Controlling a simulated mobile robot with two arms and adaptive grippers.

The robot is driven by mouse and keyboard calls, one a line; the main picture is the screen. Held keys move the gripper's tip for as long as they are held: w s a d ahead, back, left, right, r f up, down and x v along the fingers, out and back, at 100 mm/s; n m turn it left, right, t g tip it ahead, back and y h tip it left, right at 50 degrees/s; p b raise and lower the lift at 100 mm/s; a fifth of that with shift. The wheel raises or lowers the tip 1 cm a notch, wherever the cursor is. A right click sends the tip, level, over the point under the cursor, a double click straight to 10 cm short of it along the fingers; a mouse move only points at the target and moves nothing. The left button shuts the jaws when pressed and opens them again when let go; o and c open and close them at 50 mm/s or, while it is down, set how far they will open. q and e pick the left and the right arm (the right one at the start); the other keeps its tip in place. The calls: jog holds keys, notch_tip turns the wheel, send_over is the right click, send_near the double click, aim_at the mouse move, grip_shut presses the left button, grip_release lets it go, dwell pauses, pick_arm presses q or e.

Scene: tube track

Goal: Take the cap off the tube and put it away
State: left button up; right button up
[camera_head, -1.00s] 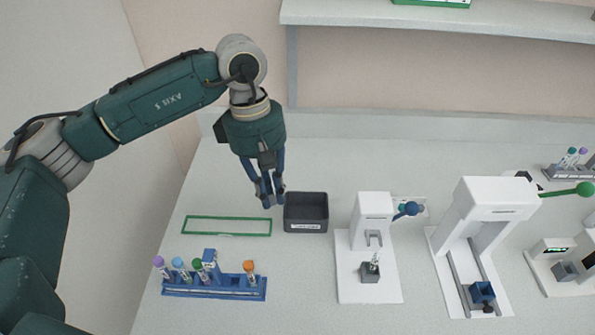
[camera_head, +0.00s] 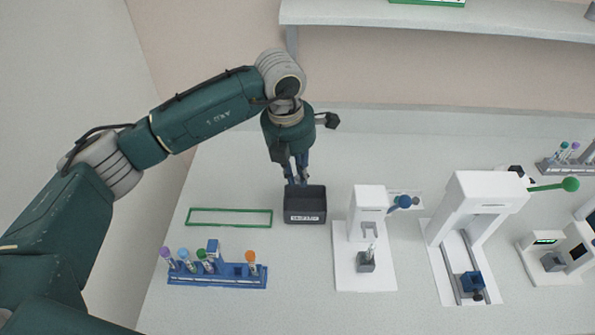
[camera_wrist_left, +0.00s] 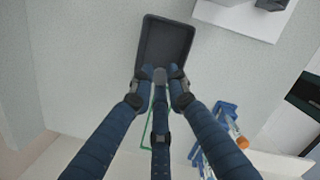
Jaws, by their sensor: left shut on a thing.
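My left gripper (camera_head: 297,178) hangs fingers-down at the back edge of the dark open bin (camera_head: 291,217). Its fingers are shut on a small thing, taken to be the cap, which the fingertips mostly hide. In the left wrist view the fingertips (camera_wrist_left: 160,76) are over the near end of the bin (camera_wrist_left: 165,42), whose floor looks empty. A tube (camera_head: 371,243) stands upright in the grey holder (camera_head: 366,263) of the white device (camera_head: 368,208); no coloured cap shows on it. My right gripper is not in view.
A blue rack (camera_head: 215,280) with several capped tubes stands at front left. A green outlined rectangle (camera_head: 230,226) lies behind it. A larger white device (camera_head: 484,196) stands right. A shelf (camera_head: 440,18) runs above the back. The bench between rack and bin is clear.

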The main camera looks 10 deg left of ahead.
aim_at(297, 183)
pick_arm(q)
jog(key=shift+f+b, duration=0.3)
jog(key=shift+f, duration=0.55)
notch_tip(297, 183, down, 3)
jog(key=shift+r+b, duration=0.1)
jog(key=shift+b, duration=0.5)
jog(key=shift+f, duration=0.6)
jog(key=o, duration=0.8)
jog(key=shift+c, duration=0.2)
jog(key=shift+r, duration=0.1)
notch_tip(297, 183, up, 12)
jog(key=s+a, duration=0.1)
jog(key=shift+s, duration=0.25)
